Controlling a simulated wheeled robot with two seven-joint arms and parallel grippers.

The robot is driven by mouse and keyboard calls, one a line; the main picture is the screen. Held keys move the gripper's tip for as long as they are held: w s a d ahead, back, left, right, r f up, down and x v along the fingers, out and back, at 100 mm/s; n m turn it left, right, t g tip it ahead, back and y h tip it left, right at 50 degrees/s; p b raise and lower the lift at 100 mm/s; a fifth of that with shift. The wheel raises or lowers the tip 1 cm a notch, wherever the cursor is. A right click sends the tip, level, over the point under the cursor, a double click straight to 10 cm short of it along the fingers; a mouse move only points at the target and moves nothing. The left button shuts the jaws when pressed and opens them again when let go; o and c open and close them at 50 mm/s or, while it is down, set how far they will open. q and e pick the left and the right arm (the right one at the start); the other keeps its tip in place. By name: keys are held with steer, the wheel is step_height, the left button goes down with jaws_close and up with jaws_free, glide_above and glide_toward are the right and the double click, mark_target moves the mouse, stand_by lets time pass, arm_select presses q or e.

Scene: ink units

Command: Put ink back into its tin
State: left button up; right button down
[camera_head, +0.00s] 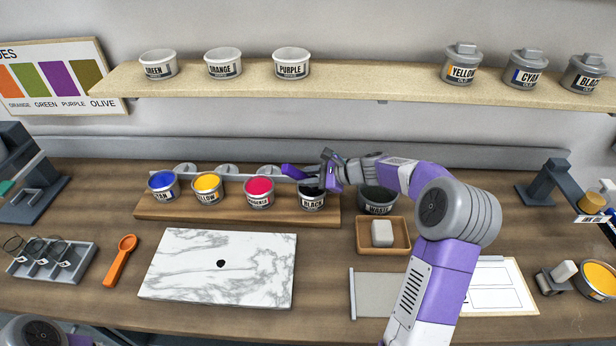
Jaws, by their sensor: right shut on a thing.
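My right gripper (308,176) reaches in from the right and is just above the black ink tin (312,202). A small black ink dab (221,264) lies on the white marble slab (190,278). My left gripper is out of view.
The waste tin (377,206) stands right of the rack, behind a small tray (400,246) with a white block (382,234). An orange scoop (122,258) lies left of the slab. The shelf (370,93) above holds several tins.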

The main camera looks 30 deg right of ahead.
stand_by(0.4)
step_height(320, 180, up, 9)
steer(key=p, duration=0.7)
steer(key=shift+f, duration=0.2)
